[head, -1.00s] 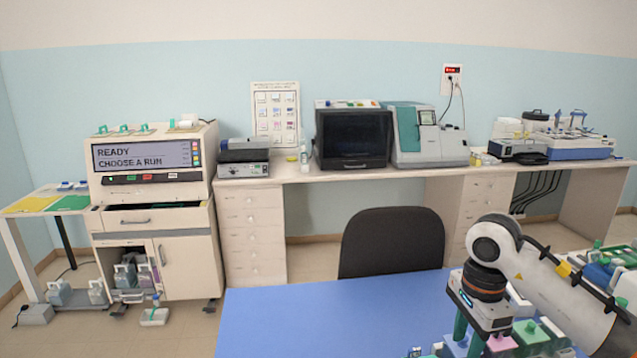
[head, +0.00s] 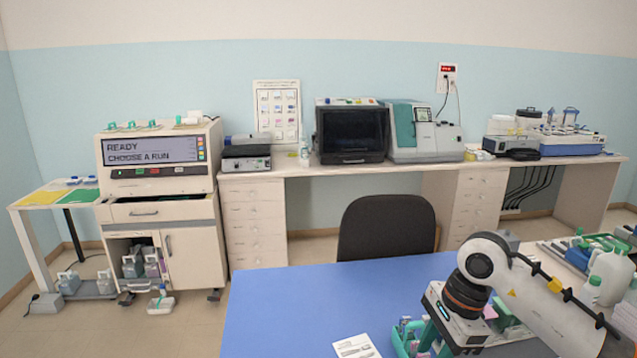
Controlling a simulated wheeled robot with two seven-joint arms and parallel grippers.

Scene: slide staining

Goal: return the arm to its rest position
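My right arm reaches in from the right over the blue table (head: 290,310). My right gripper (head: 432,346) points down at the lower right, above a green-rimmed tray of small bottles (head: 410,325). Its fingertips run toward the bottom edge and I cannot tell whether they are apart or hold anything. My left arm and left gripper are not in view.
A dark chair (head: 387,227) stands behind the table. White bottles (head: 608,280) and green racks (head: 600,243) crowd the right side by my arm. A printed card (head: 356,346) lies near the front edge. The table's left part is clear.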

